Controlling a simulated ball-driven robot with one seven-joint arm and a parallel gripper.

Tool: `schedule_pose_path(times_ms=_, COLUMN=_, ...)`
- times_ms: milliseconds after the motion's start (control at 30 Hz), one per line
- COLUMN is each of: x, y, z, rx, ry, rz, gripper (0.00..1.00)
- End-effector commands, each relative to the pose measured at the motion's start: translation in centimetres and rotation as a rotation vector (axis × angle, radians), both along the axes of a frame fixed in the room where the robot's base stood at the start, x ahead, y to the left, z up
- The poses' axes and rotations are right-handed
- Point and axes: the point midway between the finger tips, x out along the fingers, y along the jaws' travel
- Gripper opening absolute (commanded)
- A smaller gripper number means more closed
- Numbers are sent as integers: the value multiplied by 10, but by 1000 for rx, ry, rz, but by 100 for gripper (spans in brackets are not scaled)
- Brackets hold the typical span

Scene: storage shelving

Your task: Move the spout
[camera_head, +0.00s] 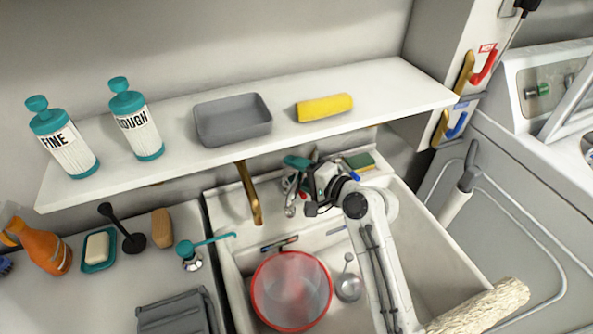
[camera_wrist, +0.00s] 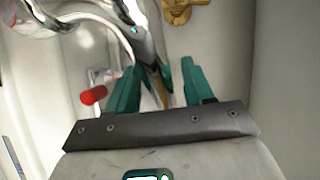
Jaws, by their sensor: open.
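The chrome spout (camera_wrist: 141,42) curves in from the top left of the wrist view. Its lower end comes down between my two teal fingers, and I cannot tell whether either finger touches it. My gripper (camera_wrist: 160,68) is open around that end. In the head view my gripper (camera_head: 300,168) is at the back of the sink, under the shelf. The chrome faucet (camera_head: 290,188) shows there beside it, partly hidden by my gripper and arm.
The white shelf (camera_head: 380,92) overhangs the back of the sink. A brass bracket (camera_head: 249,193) stands left of my gripper. A red knob (camera_wrist: 93,95) is left of my fingers.

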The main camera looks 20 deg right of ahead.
Motion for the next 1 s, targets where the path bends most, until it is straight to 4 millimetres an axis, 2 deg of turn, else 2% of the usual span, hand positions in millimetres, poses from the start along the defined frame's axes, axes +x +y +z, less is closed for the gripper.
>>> schedule_pose_path(times_ms=267, x=1, y=1, z=0, rx=-1, ry=0, rz=0, gripper=52)
schedule_pose_path(times_ms=800, x=1, y=1, z=0, rx=-1, ry=0, rz=0, gripper=1)
schedule_pose_path(times_ms=1000, x=1, y=1, z=-1, rx=-1, ry=0, rz=0, gripper=0)
